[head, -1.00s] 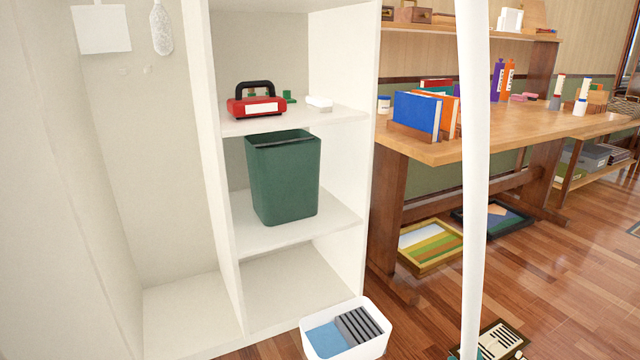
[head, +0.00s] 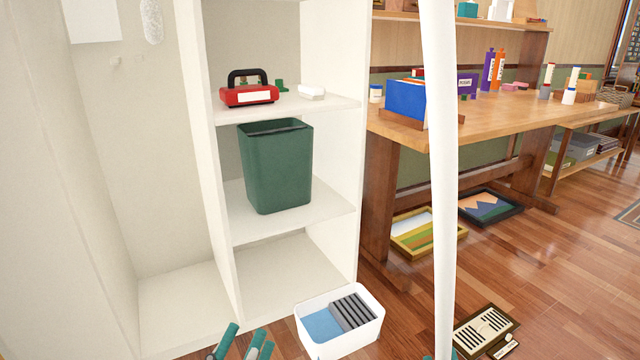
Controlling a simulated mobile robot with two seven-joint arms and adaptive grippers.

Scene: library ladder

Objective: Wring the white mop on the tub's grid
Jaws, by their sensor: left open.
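The white tub (head: 340,345) stands on the floor at the bottom middle. It holds blue water (head: 321,325), and a dark grey slatted grid (head: 354,312) covers its right part. A long white pole (head: 441,180), which looks like the white mop's handle, crosses the whole view upright, right of the tub. No mop head shows. My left gripper (head: 243,345) is at the bottom edge, left of the tub, its green fingers apart and empty. A small green tip, perhaps of my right gripper (head: 428,357), shows at the bottom edge beside the pole; its jaws are hidden.
A white shelf unit (head: 285,238) stands behind the tub, with a green bin (head: 275,168) and a red toolbox (head: 248,93). A wooden table (head: 500,118) is at the right, with framed pictures (head: 490,207) beneath. A slotted board (head: 485,330) lies on the floor right of the pole.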

